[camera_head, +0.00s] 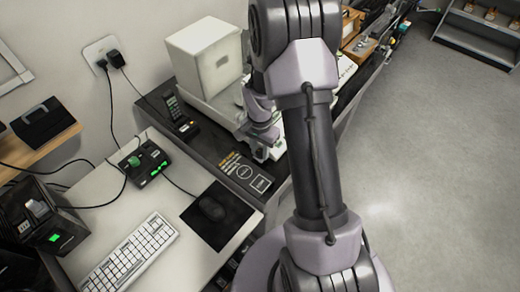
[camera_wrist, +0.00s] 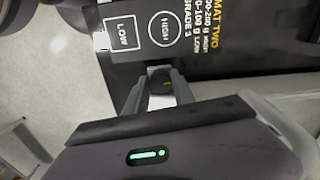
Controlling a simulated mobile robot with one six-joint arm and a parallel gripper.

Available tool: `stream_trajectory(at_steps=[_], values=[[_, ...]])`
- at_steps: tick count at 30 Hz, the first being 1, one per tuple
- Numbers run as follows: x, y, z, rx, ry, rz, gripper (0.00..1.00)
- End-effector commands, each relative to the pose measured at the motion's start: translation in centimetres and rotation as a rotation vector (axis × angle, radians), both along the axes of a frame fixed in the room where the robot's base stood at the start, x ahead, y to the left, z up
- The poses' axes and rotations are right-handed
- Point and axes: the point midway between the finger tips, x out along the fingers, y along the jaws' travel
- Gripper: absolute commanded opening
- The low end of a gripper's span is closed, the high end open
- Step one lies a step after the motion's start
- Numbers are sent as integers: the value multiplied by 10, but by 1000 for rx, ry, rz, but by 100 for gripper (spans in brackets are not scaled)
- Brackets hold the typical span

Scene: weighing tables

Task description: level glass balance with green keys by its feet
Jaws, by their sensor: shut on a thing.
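A white balance (camera_head: 222,98) stands on the dark table against the wall, with a pale boxy upper part (camera_head: 205,55). My arm covers much of its right side, and its green keys are not clear to me. My gripper (camera_head: 266,150) is low at the balance's front edge. In the wrist view, my gripper (camera_wrist: 160,92) is shut on a small dark round piece (camera_wrist: 160,78), which looks like a foot. Whether it joins the balance is hidden. The balance's level bubble is not visible to me.
A printed black mat (camera_wrist: 205,45) with HIGH and LOW marks lies beside my gripper. A dark handset (camera_head: 178,112) stands left of the balance. Open floor (camera_head: 425,160) lies at right.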

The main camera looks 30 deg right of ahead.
Motion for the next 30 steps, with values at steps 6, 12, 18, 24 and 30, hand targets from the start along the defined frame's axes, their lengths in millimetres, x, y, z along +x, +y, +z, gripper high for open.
stream_trajectory(at_steps=[6,12,18,24,30], values=[[0,0,0,0,0,148,0],[0,0,0,0,0,146,0],[0,0,0,0,0,145,52],[0,0,1,0,0,145,52],[1,-1,26,-1,-3,144,52]])
